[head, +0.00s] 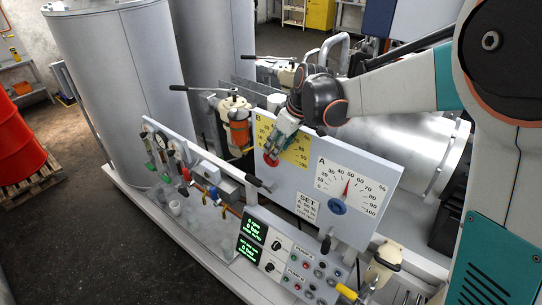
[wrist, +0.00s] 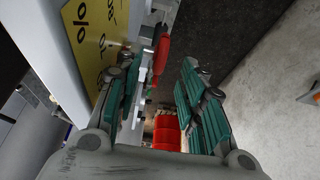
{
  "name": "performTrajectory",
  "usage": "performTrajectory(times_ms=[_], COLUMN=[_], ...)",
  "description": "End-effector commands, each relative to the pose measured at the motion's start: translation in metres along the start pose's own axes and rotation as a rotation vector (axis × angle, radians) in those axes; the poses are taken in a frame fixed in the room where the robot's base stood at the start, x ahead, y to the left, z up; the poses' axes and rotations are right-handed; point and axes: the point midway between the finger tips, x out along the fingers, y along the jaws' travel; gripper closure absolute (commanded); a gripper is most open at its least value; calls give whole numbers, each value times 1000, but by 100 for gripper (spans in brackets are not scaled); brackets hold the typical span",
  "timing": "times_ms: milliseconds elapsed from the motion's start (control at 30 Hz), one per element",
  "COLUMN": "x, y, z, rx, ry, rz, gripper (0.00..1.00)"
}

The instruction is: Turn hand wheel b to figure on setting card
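Hand wheel b is the small red wheel (head: 271,160) low on the yellow dial plate marked B (head: 297,152). In the wrist view a red part (wrist: 161,55), apparently this wheel seen edge-on, stands off the panel beyond the fingertips. My gripper (head: 284,140) is in front of the yellow plate, just above and right of the wheel. In the wrist view my gripper (wrist: 160,75) is open, with a clear gap between the fingers. It covers part of dial B, and I cannot read its pointer. The setting card (head: 308,207) reads SET with lines for A and B; the figures are too small to read.
White dial A (head: 350,185) has a blue wheel (head: 337,207) and a red pointer near 50. Gauges and valves (head: 170,155) line the rail at left. A switch box (head: 290,265) stands below. An orange-red drum (head: 18,150) is far left, and the floor between is clear.

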Motion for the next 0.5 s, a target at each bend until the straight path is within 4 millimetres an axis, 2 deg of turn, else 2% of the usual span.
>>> performTrajectory(times_ms=[200, 500], x=[41, 68], y=[0, 0], z=[0, 0], rx=[-1, 0], ry=[0, -1], rz=[0, 0], gripper=[63, 63])
